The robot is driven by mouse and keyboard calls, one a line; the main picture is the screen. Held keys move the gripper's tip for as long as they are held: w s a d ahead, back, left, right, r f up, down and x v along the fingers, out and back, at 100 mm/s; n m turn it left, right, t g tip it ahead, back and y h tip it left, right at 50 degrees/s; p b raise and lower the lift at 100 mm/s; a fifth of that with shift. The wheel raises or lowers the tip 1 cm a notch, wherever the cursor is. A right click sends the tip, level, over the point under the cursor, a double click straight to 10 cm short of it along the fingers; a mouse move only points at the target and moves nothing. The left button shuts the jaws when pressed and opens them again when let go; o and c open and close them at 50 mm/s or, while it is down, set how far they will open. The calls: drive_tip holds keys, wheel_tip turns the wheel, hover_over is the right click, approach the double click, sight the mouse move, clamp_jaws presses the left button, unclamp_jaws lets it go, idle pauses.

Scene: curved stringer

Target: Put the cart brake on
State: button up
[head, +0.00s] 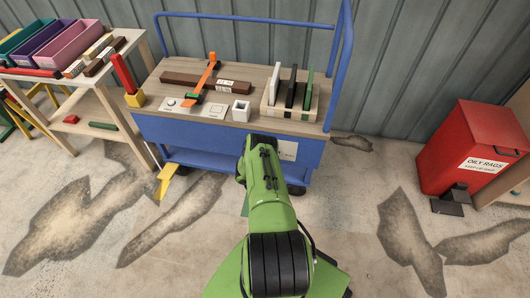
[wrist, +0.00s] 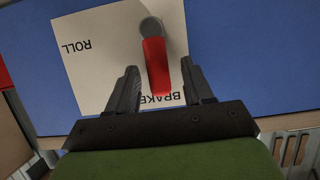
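The blue cart (head: 195,140) stands against the wall with a white label plate (head: 288,149) on its front. In the wrist view the plate (wrist: 90,75) shows upside down, with ROLL at the left and BRAKE at the bottom. A red lever (wrist: 156,68) runs from a grey round pivot (wrist: 151,28) down the picture, its end over the word BRAKE and partly covering it. My gripper (wrist: 158,66) is open, one finger on each side of the lever, with gaps visible on both sides. In the head view my green arm hides the gripper and lever.
The cart top holds a wooden beam with an orange-handled clamp (head: 204,78), a small white block (head: 241,110) and a slotted rack (head: 291,105). A wooden bench (head: 125,41) with bins is at the left. A red oily-rags bin (head: 460,130) stands right.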

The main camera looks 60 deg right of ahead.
drive_tip(key=p+v, duration=0.8)
drive_tip(key=v, duration=0.7)
drive_tip(key=shift+a+r, duration=0.25)
drive_tip(key=shift+a, duration=0.05)
drive_tip(key=shift+s, duration=0.1)
